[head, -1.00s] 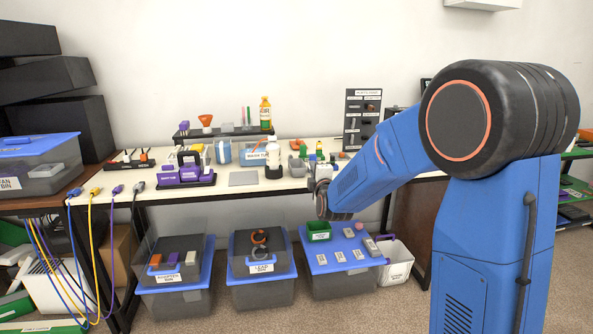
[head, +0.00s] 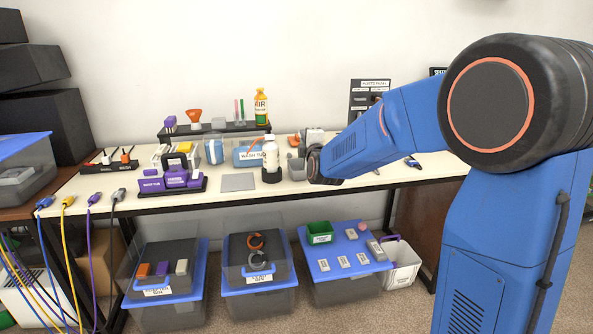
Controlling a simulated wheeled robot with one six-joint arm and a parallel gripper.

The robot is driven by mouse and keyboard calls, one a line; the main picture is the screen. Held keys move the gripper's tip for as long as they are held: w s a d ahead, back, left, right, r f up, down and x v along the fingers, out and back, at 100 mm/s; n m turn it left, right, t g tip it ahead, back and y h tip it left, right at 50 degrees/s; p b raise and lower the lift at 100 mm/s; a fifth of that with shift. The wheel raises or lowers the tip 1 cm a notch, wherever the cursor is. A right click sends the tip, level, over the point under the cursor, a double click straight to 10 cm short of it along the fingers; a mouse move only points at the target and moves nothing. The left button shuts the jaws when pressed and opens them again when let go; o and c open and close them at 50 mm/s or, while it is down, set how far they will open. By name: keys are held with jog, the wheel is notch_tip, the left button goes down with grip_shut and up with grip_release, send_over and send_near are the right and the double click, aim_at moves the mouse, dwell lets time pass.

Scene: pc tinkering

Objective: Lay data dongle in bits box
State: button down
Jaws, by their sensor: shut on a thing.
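A small open grey container (head: 298,168) stands on the bench just left of my wrist. I cannot read either one as the bits box.
The workbench (head: 225,205) holds a labelled waste tub (head: 250,155), a white bottle (head: 270,155) in a dark stand, purple holders (head: 175,180) and a flat grey pad (head: 238,182). Lidded bins (head: 258,275) stand below. Cables hang at the left. The bench's right part is partly bare.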

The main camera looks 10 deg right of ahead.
jog(key=shift+f, duration=2.7)
jog(key=c, duration=1.7)
grip_release()
jog(key=shift+s, duration=0.1)
jog(key=s, duration=1.7)
jog(key=shift+s, duration=0.15)
